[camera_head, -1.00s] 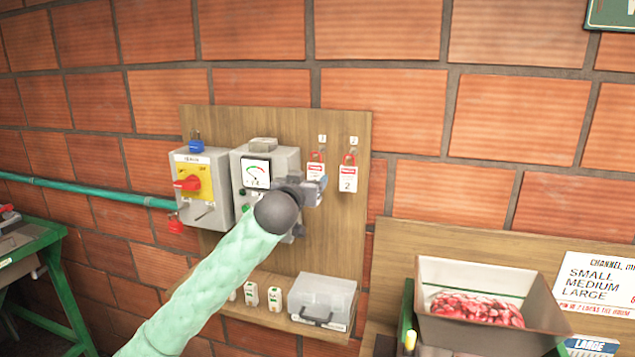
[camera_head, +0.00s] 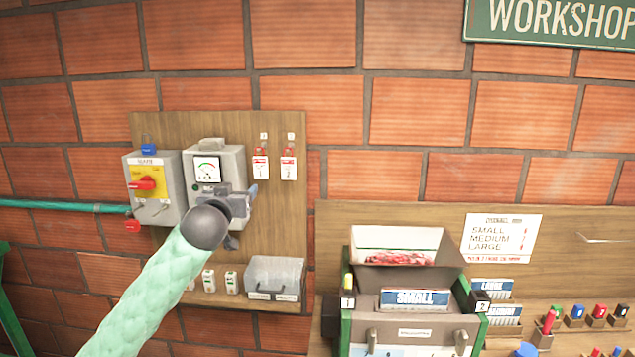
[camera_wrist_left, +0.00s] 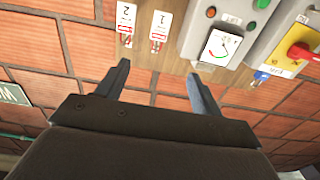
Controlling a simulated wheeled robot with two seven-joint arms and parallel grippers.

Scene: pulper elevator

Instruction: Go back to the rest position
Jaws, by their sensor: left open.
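My left gripper (camera_head: 245,197) is in front of the grey meter box (camera_head: 226,158) on the wooden wall board. In the left wrist view its two fingers (camera_wrist_left: 158,85) stand apart with nothing between them. Past the fingertips are the two red padlocks with numbered white tags (camera_wrist_left: 160,25) and the meter box (camera_wrist_left: 222,40). My left arm, in a pale green sleeve (camera_head: 150,285), reaches in from the lower left and hides part of the board. My right gripper is not in view.
A switch box with a red handle (camera_head: 146,184) sits left of the meter. At right stands a machine with a hopper (camera_head: 405,245) holding red fruit. Pens and small coloured items (camera_head: 590,315) line the bench.

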